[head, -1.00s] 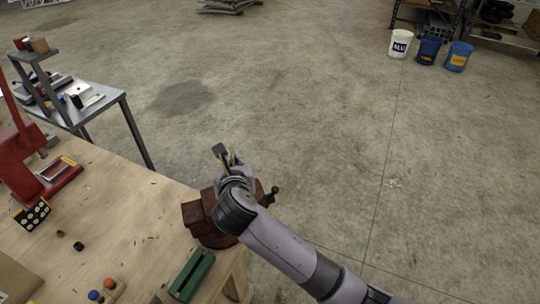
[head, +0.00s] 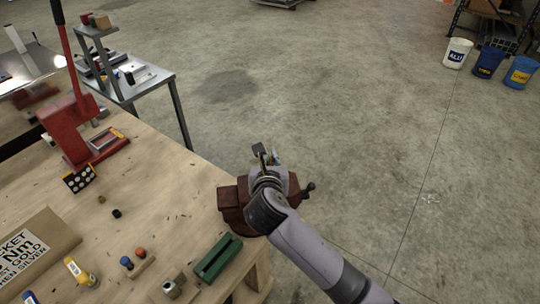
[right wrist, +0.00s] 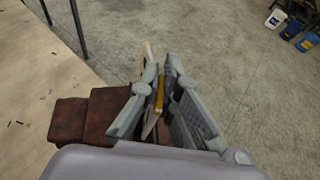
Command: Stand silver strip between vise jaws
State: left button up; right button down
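The red-brown vise (head: 232,203) sits at the near right corner of the wooden bench. In the right wrist view it shows at left, behind the fingers (right wrist: 75,125). My right gripper (head: 266,157) is over the vise and hides its jaws. In the right wrist view my right gripper's grey fingers (right wrist: 160,75) lean towards each other at the tips. A narrow gold-coloured piece (right wrist: 159,97) and a silvery face (right wrist: 150,126) show between them. I cannot tell whether these are one strip or two, or whether the fingers grip them. My left gripper is out of view.
The bench holds a green slotted block (head: 217,258), a printed card (head: 32,250), small coloured-top parts (head: 136,263) and a red lever press (head: 82,140). A metal side table (head: 150,85) stands behind. Buckets (head: 488,62) stand far right. The floor right of the bench is clear.

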jog(key=shift+f+b, duration=1.2)
jog(key=shift+f, duration=3.1)
jog(key=c, duration=1.7)
grip_release()
jog(key=v, duration=1.2)
